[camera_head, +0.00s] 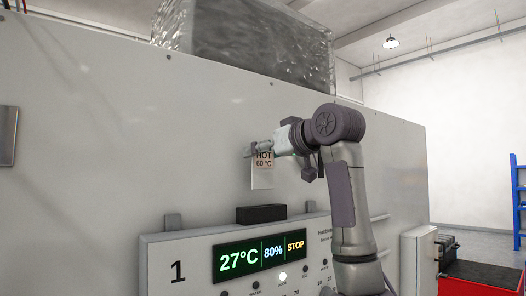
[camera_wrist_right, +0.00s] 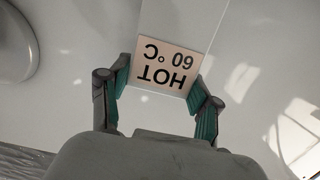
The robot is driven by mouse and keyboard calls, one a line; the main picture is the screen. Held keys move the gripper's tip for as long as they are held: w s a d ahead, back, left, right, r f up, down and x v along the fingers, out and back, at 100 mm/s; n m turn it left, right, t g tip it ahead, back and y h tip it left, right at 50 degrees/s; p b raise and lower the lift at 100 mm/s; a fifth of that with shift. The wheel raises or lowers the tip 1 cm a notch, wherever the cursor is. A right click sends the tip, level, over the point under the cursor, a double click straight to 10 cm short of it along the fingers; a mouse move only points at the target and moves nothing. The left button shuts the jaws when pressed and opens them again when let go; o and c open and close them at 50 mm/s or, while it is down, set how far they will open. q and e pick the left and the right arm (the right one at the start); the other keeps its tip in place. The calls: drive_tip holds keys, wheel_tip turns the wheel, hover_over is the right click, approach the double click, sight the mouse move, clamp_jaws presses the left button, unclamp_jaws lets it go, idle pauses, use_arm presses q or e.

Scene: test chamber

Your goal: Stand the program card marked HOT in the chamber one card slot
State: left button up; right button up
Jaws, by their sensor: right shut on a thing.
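The HOT program card (camera_head: 263,178) is white with a pinkish label reading HOT 60 °C, and it hangs upright in the head view. My right gripper (camera_head: 256,149) is shut on its top end. In the right wrist view the card (camera_wrist_right: 164,62) shows upside down between the two green-padded fingers of the gripper (camera_wrist_right: 158,103). The black card slot block (camera_head: 261,214) sits on top of the chamber one panel (camera_head: 178,271). The card's lower end is above this block and looks apart from it. My left gripper is not in view.
The panel display (camera_head: 258,258) reads 27°C, 80% and STOP. The large grey chamber wall (camera_head: 100,130) stands behind the card. A red cabinet (camera_head: 482,278) and blue shelving (camera_head: 518,205) stand at the far right. The space around the card is clear.

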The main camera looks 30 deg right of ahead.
sight(264, 183)
drive_tip(key=shift+w+f+b, duration=0.15)
drive_tip(key=shift+f+b, duration=0.6)
drive_tip(key=shift+f, duration=0.55)
drive_tip(key=shift+p, duration=0.3)
idle(0.5)
drive_tip(key=shift+f+b, duration=1.95)
drive_tip(key=shift+f, duration=0.4)
drive_tip(key=o, duration=1.3)
drive_tip(key=shift+r, duration=0.1)
